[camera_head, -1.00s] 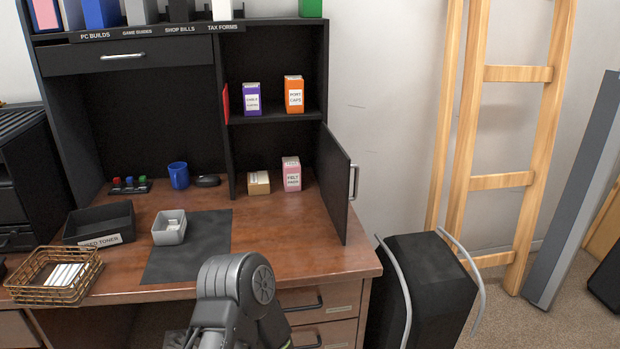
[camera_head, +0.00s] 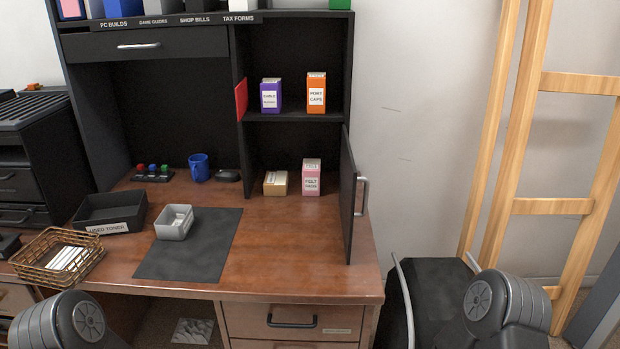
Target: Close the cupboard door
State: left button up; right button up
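The cupboard door (camera_head: 349,205) is a black panel hinged at the right side of the desk hutch. It stands open, swung out toward the front of the desk, with a silver handle (camera_head: 361,196) on its right face. The open cupboard (camera_head: 290,150) shows two levels behind it. My arms show only as grey joints at the bottom left and bottom right. Both grippers are out of view, and nothing of mine touches the door.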

aim_at(349, 178)
jog(key=i+l, duration=0.1)
jog(key=l, duration=0.3)
jog(key=i+l+u, duration=0.15)
jog(key=l, duration=0.25)
jog(key=i+l, duration=0.1)
jog(key=l, duration=0.3)
jog(key=i+l+u, duration=0.15)
jog(key=l, duration=0.25)
jog(key=k, duration=0.05)
